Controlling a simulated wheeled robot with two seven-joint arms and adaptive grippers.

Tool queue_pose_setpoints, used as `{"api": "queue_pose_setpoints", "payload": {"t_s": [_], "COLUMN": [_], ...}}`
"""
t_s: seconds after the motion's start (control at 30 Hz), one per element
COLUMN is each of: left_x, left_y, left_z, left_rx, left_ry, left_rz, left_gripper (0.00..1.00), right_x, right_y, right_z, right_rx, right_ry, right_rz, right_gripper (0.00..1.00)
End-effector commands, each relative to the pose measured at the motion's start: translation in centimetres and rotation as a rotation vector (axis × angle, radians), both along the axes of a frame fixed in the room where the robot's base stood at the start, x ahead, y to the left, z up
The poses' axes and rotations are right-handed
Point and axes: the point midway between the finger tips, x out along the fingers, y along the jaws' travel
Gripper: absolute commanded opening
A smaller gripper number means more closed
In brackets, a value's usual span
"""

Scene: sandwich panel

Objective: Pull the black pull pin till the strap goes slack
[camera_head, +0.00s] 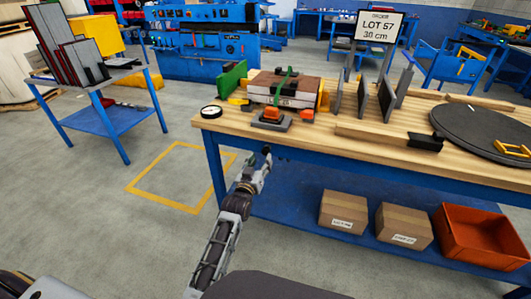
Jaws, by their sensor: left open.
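A stack of panels (296,101) lies near the left end of the wooden workbench (345,133). A green strap (283,84) passes over the top of the stack. A dark grey block with an orange top (271,115) sits at the front of the stack, by the strap. I cannot make out the black pull pin as a separate part at this size. My left gripper (264,154) is open and small in the picture. It shows in front of the bench's front edge, below and apart from the orange-topped block. My right gripper is not in view.
A round tape measure (211,112) lies at the bench's left corner. Upright dark plates (386,98) stand right of the stack, with a black disc (480,131) farther right. Boxes (343,211) and an orange bin (480,238) sit on the lower shelf.

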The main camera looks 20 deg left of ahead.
Motion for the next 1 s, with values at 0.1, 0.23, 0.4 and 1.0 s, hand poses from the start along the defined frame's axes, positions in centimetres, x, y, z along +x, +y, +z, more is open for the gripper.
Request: {"api": "queue_pose_setpoints", "payload": {"t_s": [0.1, 0.23, 0.4, 1.0], "left_x": [1.0, 2.0, 3.3, 6.7], "left_y": [0.0, -0.1, -0.1, -0.1], "left_z": [0.0, 0.0, 0.0, 0.0], "left_rx": [0.0, 0.0, 0.0, 0.0], "left_ry": [-0.001, 0.0, -0.001, -0.001], "left_rz": [0.0, 0.0, 0.0, 0.0], "left_gripper": [0.5, 0.5, 0.5, 0.5], "right_x": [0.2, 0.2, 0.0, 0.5], "right_y": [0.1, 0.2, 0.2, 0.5], "right_z": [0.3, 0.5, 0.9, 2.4], "right_rx": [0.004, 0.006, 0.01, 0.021], "right_ry": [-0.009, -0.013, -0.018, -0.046], "right_rz": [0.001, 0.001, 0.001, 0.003], "right_gripper": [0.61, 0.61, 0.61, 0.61]}}
